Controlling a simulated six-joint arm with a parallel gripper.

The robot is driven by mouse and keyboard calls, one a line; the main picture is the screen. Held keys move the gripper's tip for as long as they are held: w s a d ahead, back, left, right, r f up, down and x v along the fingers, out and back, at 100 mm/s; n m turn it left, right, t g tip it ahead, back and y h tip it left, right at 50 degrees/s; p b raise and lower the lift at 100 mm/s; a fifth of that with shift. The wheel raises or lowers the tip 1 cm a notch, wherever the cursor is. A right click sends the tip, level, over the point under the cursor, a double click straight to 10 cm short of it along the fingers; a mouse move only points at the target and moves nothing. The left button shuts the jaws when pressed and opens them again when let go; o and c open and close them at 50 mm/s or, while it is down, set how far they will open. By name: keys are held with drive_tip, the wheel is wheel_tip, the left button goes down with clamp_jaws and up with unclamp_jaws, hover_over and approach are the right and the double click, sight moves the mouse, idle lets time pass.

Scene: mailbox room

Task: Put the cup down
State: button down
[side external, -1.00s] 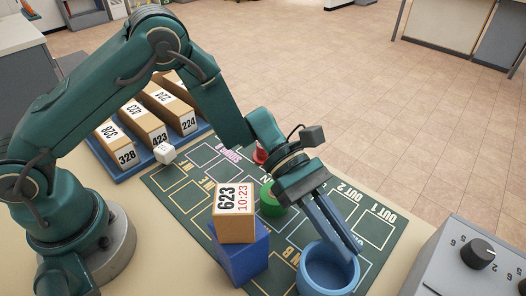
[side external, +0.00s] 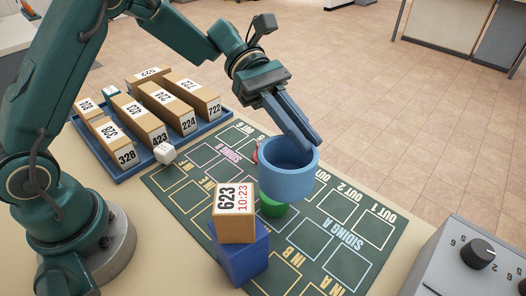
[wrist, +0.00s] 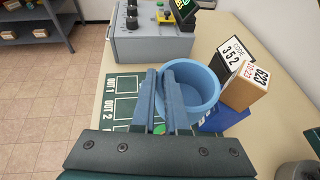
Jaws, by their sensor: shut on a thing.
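The light blue cup (side external: 285,182) hangs upright above the green mat (side external: 315,257), with its open top facing up. My gripper (side external: 311,143) is shut on the cup's rim, one finger inside the wall and one outside. In the wrist view my gripper (wrist: 158,76) pinches the left wall of the cup (wrist: 206,84), which looks empty. The cup is apart from the mat in the side view and partly covers a green object (side external: 270,207) and a red object (side external: 256,154).
A box marked 623 (side external: 235,213) stands on a blue block (side external: 240,253) left of the cup. A blue tray (side external: 125,176) of numbered boxes and a white die (side external: 165,153) lie farther left. A grey control box (side external: 470,262) stands at the right. The mat's right part is clear.

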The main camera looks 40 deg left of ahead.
drive_tip(key=s+a+r+n+t+y, duration=0.1)
drive_tip(key=a+r+n+t, duration=0.1)
drive_tip(key=a+n+t, duration=0.5)
drive_tip(key=s+a+r+n+t+y, duration=0.2)
drive_tip(key=a+t, duration=0.1)
drive_tip(key=a, duration=0.9)
drive_tip(key=s+d+f+m+g+h, duration=0.2)
drive_tip(key=s+d+f+m+g, duration=0.2)
drive_tip(key=s+d+m+g, duration=0.55)
drive_tip(key=s+a+f+m+g+y, duration=0.4)
drive_tip(key=s+a+m+g+y, duration=0.15)
drive_tip(key=m+g+y, duration=0.7)
drive_tip(key=w+a+m+t+y, duration=0.6)
drive_tip(key=a+m+y, duration=0.4)
drive_tip(key=m, duration=0.5)
drive_tip(key=w+d+r+m+t+y, duration=0.2)
drive_tip(key=w+m+t+y, duration=0.1)
drive_tip(key=w+m+t, duration=0.6)
drive_tip(key=f, duration=0.3)
drive_tip(key=w+f+n, duration=0.1)
drive_tip(key=f, duration=0.2)
drive_tip(key=f+n, duration=0.1)
drive_tip(key=f, duration=0.1)
drive_tip(key=shift+w+a+f+g, duration=0.2)
drive_tip(key=shift+a+f+g, duration=0.1)
drive_tip(key=shift+f, duration=0.1)
drive_tip(key=c, duration=0.9)
unclamp_jaws()
drive_tip(key=shift+d, duration=0.1)
